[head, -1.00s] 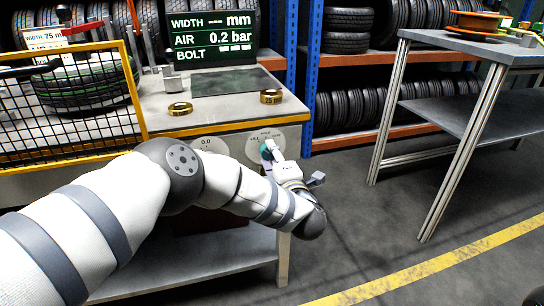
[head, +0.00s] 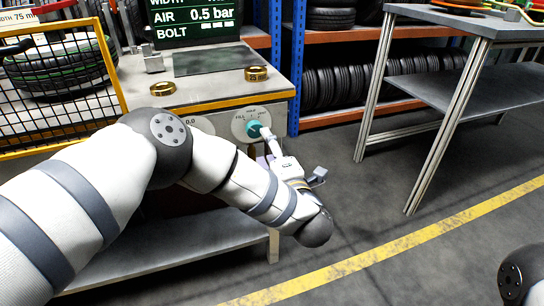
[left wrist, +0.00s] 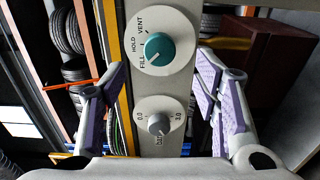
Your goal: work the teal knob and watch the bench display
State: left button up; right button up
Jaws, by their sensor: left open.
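The teal knob (head: 254,128) sits on a round white plate on the bench's front panel. In the left wrist view the teal knob (left wrist: 159,46) shows large, with FILL, HOLD and VENT around it. Its white mark points down-left toward FILL. The bench display (head: 195,22) reads AIR 0.5 bar, and its top line is partly cut off. My left gripper (head: 268,138) is at the knob's right front. In the left wrist view my left gripper (left wrist: 162,70) is open, its fingers apart on either side and not touching the knob. My right gripper is out of view.
A smaller grey dial (left wrist: 159,124) marked 0.0 and 3.0 is on the same panel. Two brass rings (head: 256,73) lie on the bench top. A mesh guard (head: 60,85) stands at left. A grey table (head: 440,85) is at right, with clear floor before it.

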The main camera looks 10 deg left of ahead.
pick_arm(q)
jog(key=v, duration=0.5)
jog(key=s+f+m+g+h+p, duration=0.5)
jog(key=s+f+m+h, duration=0.6)
jog(key=s+f+m, duration=0.7)
jog(key=s+a+m+g, duration=0.2)
jog(key=s+a+g, duration=0.1)
jog(key=s, duration=0.7)
jog(key=s+a+m+g, duration=0.2)
jog(key=s+a+g, duration=0.2)
jog(key=s, duration=0.7)
jog(key=s+a+m+g+y+p, duration=0.1)
jog(key=s+g, duration=0.4)
jog(key=s, duration=0.6)
jog(key=shift+s+a+r+m+g, duration=0.25)
jog(key=shift+a+r+m, duration=0.2)
jog(key=shift+a+m, duration=0.6)
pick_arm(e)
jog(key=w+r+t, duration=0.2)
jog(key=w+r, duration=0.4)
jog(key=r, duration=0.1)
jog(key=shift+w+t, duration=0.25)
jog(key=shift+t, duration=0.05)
pick_arm(q)
jog(key=shift+w+a+n, duration=0.15)
jog(key=shift+a+n, duration=0.05)
jog(key=shift+n, duration=0.05)
